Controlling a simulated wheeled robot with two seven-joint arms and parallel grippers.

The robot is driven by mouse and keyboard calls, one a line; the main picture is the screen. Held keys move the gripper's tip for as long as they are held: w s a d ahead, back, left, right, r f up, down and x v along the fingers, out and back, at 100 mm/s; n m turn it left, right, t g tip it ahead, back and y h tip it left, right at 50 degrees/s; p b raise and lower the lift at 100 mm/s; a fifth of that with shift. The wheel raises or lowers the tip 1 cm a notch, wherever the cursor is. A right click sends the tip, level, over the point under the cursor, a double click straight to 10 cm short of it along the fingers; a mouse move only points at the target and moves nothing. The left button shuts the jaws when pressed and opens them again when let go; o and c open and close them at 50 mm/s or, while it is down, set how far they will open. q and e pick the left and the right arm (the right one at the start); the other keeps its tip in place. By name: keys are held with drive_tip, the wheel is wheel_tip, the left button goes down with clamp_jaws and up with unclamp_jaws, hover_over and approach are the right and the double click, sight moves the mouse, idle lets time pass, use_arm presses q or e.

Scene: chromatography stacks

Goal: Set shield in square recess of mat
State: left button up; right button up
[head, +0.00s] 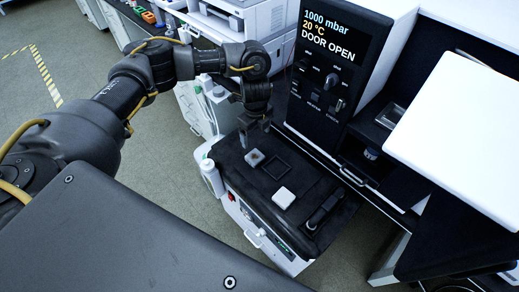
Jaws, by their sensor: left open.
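A black mat (262,184) lies on top of a small white cabinet. A dark square outline, which looks like the square recess (277,166), shows in it and appears empty. A small grey square piece (254,157) sits left of the recess. A white rounded square block (284,198) sits in front of the recess. I cannot tell for sure which of these is the shield. My left gripper (245,142) points down, open, at the mat's back left, just behind the grey piece. Its fingertips are small and partly unclear. My right gripper is out of view.
A black elongated object (323,210) lies at the mat's right end. A white bottle (210,176) stands at the cabinet's left side. An instrument panel (326,62) reading DOOR OPEN rises behind the mat. A large white panel (462,120) juts in at the right.

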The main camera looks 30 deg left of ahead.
use_arm(q)
drive_tip(key=b, duration=0.1)
hover_over(255, 156)
drive_tip(key=f, duration=0.4)
drive_tip(key=shift+w+a+f, duration=0.2)
drive_tip(key=shift+a+f, duration=0.05)
drive_tip(key=shift+a, duration=0.05)
drive_tip(key=shift+w+f, duration=0.1)
drive_tip(key=shift+f, duration=0.35)
drive_tip(key=shift+d+f, duration=0.15)
drive_tip(key=shift+f, duration=0.1)
drive_tip(key=f, duration=0.1)
drive_tip(key=f+b, duration=0.1)
drive_tip(key=f, duration=0.2)
drive_tip(key=shift+s+d+f, duration=0.2)
drive_tip(key=shift+s+f, duration=0.1)
drive_tip(key=c, duration=1.3)
